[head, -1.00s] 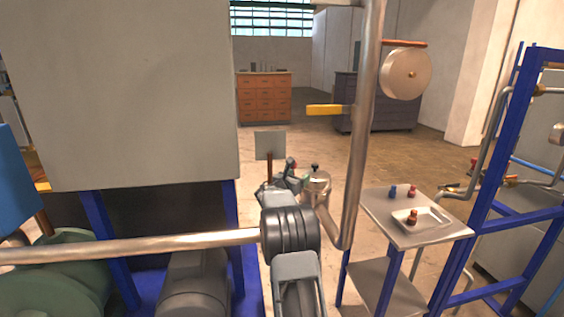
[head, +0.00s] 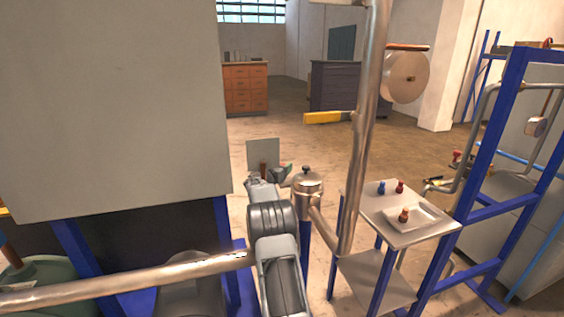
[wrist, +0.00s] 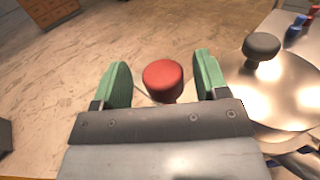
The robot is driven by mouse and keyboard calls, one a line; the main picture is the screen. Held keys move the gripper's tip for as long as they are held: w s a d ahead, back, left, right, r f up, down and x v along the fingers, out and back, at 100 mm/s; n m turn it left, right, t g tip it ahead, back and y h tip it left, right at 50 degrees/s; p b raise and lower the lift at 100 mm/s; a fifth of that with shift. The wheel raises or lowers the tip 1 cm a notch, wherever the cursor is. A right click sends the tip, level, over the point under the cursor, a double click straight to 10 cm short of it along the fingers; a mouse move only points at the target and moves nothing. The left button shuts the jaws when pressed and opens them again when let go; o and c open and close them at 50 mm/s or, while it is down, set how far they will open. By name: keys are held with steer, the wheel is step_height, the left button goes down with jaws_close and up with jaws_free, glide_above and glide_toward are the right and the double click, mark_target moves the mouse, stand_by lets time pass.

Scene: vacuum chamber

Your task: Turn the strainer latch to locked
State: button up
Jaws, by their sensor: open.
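The metal strainer pot (head: 308,184) with a black lid knob stands on the pipe just right of my gripper in the head view. In the wrist view its shiny lid (wrist: 275,90) and black knob (wrist: 261,47) fill the right side. A red round knob (wrist: 163,78) shows between my green fingertips, left of the lid; whether it is the strainer latch I cannot tell. My gripper (wrist: 162,72) is open, one finger to each side of the red knob, with gaps visible. In the head view my arm hides most of the gripper (head: 281,171).
A steel pipe (head: 365,130) with a yellow lever (head: 328,117) rises behind the strainer. A small table (head: 372,212) with a white tray (head: 425,222) and small coloured fittings stands right. A grey cabinet (head: 115,100) stands left; a horizontal pipe (head: 130,283) crosses the lower left.

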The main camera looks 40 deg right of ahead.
steer(key=shift+w+d, duration=0.1)
steer(key=shift+d, duration=0.4)
steer(key=shift+c, duration=0.4)
jaws_close()
